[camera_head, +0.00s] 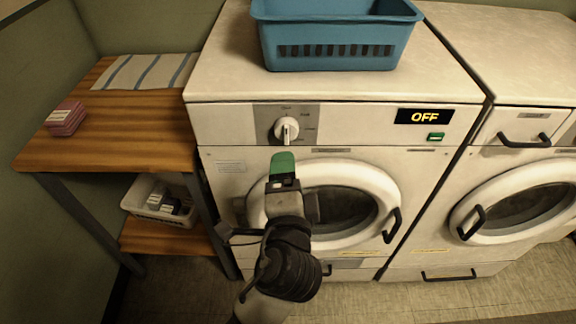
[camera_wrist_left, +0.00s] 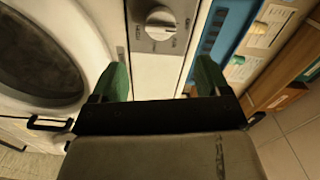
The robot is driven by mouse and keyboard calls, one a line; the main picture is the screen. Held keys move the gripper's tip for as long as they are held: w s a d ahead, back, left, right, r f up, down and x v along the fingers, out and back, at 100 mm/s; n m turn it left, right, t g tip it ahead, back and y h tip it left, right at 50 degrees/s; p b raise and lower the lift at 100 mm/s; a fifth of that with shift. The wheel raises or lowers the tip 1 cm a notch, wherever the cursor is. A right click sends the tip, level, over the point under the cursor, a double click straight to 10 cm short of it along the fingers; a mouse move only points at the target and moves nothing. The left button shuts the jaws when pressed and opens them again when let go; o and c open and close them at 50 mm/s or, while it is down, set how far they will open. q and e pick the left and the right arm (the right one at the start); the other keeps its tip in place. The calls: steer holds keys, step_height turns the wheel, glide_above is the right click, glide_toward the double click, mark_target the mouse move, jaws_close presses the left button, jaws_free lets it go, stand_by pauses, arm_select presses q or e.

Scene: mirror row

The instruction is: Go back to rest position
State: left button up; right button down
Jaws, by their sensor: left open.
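My left gripper (camera_head: 283,165) is in front of the washing machine (camera_head: 230,130), below its white dial (camera_head: 286,129). In the left wrist view the gripper (camera_wrist_left: 160,80) has its two green fingertips wide apart with nothing between them. The dial (camera_wrist_left: 160,24) shows just beyond the fingertips, apart from them. The machine's display reads OFF, and a small green button (camera_head: 435,136) sits under it. The round door (camera_head: 345,205) looks closed, and my left arm hides part of it. My right gripper does not show in either view.
A blue basket (camera_head: 335,50) stands on the machine. A wooden table (camera_head: 115,125) at left holds a pink stack (camera_head: 66,118) and a striped cloth (camera_head: 145,71). A white bin (camera_head: 150,207) sits on its lower shelf. A second machine (camera_head: 510,80) stands at right. Floor is clear in front.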

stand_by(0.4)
arm_select(q)
step_height(320, 180, down, 24)
steer(key=w+a+g+h+p, duration=0.1)
steer(key=w+g+p, duration=0.1)
steer(key=g, duration=0.4)
steer(key=s+a+f+n+g, duration=0.1)
steer(key=s+a+f+g, duration=0.1)
steer(key=f, duration=0.4)
steer(key=s+a+f+n+g, duration=0.1)
steer(key=s+a+f, duration=0.15)
steer(key=f, duration=0.35)
steer(key=s+a+f+n+g+p, duration=0.1)
steer(key=s+a+f+n+g, duration=0.1)
steer(key=s+a+f, duration=0.35)
steer(key=s+a+f+n+g, duration=0.2)
steer(key=s+f, duration=0.4)
steer(key=f, duration=0.2)
steer(key=s+a+f+n+g, duration=0.1)
steer(key=s+a+f+n, duration=0.1)
steer(key=s, duration=0.5)
steer(key=s+a+f+n+g, duration=0.1)
steer(key=s+a+f+n, duration=0.2)
steer(key=s+a, duration=0.2)
steer(key=s+a+f+n+g+y, duration=0.1)
steer(key=s+a+f+n+g, duration=0.1)
steer(key=s, duration=0.7)
steer(key=shift+s+a+f+p, duration=0.15)
steer(key=shift+a+f+p, duration=0.35)
steer(key=shift+a, duration=0.35)
